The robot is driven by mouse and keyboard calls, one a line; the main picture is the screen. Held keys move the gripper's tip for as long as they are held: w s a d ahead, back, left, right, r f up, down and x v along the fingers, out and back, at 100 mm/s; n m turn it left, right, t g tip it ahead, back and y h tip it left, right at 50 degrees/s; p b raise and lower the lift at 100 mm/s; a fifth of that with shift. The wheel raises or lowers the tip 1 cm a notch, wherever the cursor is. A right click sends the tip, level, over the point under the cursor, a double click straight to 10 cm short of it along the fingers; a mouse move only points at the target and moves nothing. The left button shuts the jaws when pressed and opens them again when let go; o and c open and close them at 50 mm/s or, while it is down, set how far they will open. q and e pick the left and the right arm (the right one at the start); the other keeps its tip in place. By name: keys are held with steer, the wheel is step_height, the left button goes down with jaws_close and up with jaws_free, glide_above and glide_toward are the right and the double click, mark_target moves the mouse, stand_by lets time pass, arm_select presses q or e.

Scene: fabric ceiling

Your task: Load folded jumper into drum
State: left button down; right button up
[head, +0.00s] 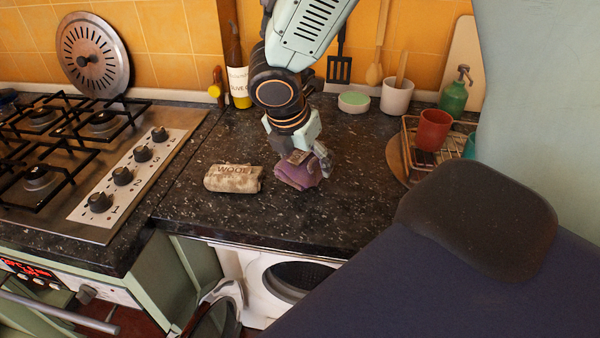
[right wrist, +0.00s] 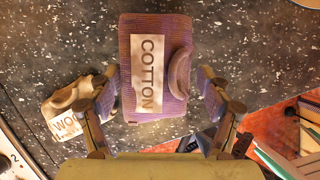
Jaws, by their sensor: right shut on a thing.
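My right gripper (head: 296,152) comes down from above and is shut on a purple folded jumper (head: 297,175). In the right wrist view the jumper (right wrist: 155,70) carries a white label reading COTTON and sits between the two fingers (right wrist: 160,102). It is at or just above the worktop; I cannot tell if it touches. A beige folded jumper (head: 233,178) labelled WOOL lies on the worktop to its left, and partly shows in the right wrist view (right wrist: 68,112). Below the worktop is a white washing machine (head: 257,275) with its round drum opening (head: 298,279) visible. My left gripper is out of view.
The washer's round door (head: 218,312) stands open to the left of the opening. A gas hob (head: 95,165) is at left. A dish rack (head: 414,140) with a red cup (head: 433,130) stands at right. The dark worktop (head: 330,225) is clear in front.

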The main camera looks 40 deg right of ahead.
steer(key=shift+f, duration=0.65)
step_height(320, 180, down, 3)
steer(key=shift+s+d+b, duration=0.1)
steer(key=shift+b, duration=0.65)
steer(key=shift+w, duration=0.2)
steer(key=shift+f, duration=0.15)
steer(key=o, duration=0.8)
steer(key=shift+s, duration=0.1)
steer(key=shift+o, duration=1.4)
